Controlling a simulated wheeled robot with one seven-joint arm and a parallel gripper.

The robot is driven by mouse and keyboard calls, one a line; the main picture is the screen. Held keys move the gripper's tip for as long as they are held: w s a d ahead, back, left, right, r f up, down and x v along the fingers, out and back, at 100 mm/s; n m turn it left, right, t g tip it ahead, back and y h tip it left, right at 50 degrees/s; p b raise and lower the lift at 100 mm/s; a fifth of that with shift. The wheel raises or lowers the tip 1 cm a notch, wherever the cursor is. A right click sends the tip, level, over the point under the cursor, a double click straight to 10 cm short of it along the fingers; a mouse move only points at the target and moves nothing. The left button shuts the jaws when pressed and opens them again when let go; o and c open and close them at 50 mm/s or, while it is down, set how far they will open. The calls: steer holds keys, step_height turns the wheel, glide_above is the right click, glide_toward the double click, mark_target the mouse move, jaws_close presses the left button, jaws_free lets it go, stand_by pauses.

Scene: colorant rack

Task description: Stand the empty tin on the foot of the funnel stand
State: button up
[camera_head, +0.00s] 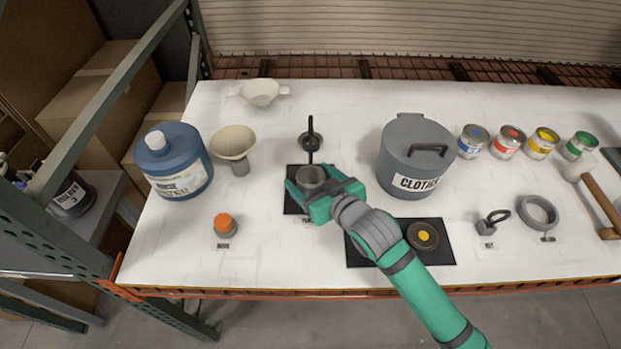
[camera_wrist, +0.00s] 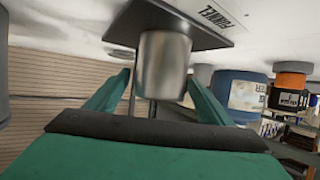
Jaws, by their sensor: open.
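The empty tin (camera_head: 311,175) is a plain grey metal cylinder. It stands upright over the black square plate (camera_head: 293,205), which I take to be the foot of the funnel stand. The wrist view shows a gap on the left of the tin; on the right I cannot tell.
A thin black upright (camera_head: 311,135) stands just behind the tin. A cream funnel (camera_head: 233,142) and blue bottle (camera_head: 175,165) are to the left. The grey CLOTHS bin (camera_head: 405,165) is close on the right. A black mat (camera_head: 372,256) with a yellow-centred disc (camera_head: 423,237) lies near my arm.

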steer(key=v, duration=1.2)
